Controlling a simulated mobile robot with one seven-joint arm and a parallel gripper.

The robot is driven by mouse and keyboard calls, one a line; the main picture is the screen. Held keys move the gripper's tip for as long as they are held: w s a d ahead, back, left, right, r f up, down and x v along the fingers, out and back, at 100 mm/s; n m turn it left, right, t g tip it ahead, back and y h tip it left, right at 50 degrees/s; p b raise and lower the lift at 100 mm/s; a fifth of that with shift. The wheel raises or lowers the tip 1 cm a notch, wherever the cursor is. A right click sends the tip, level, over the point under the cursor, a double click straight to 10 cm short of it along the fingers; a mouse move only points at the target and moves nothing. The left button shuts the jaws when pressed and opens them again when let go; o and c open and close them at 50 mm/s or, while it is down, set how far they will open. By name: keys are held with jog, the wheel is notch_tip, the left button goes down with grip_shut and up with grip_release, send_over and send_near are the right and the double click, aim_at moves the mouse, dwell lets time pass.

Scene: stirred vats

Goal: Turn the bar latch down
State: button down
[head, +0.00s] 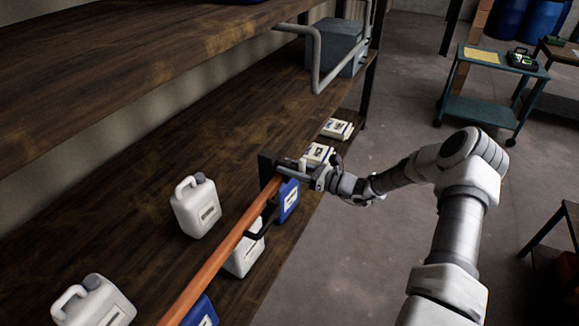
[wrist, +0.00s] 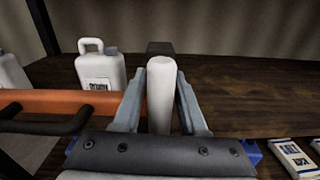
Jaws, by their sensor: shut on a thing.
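The bar latch shows in the wrist view as a pale, round-ended lever (wrist: 162,92) standing between my fingers. It is at the end of a long orange bar (head: 222,256), by a dark end block (head: 266,172). The orange bar also shows in the wrist view (wrist: 62,101), running left from the lever. My gripper (head: 302,169) is shut on the lever, with a finger on each side in the wrist view (wrist: 162,98). In the head view my gripper hides most of the lever. I cannot tell its exact angle.
White jugs (head: 197,207) and blue containers (head: 289,200) stand on the wooden shelf (head: 150,240) around the bar. White boxes (head: 337,129) lie beyond my gripper. A black handle (head: 262,222) sticks out from the bar. A grey pipe rail (head: 317,62) hangs farther back.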

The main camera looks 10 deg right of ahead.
jog(key=shift+m, duration=0.6)
jog(key=c, duration=0.8)
grip_release()
jog(key=shift+o, duration=0.2)
jog(key=b+v, duration=0.1)
jog(key=v, duration=1.6)
jog(key=shift+s+d+b, duration=0.15)
jog(key=shift+s+b, duration=0.05)
jog(key=shift+b, duration=0.1)
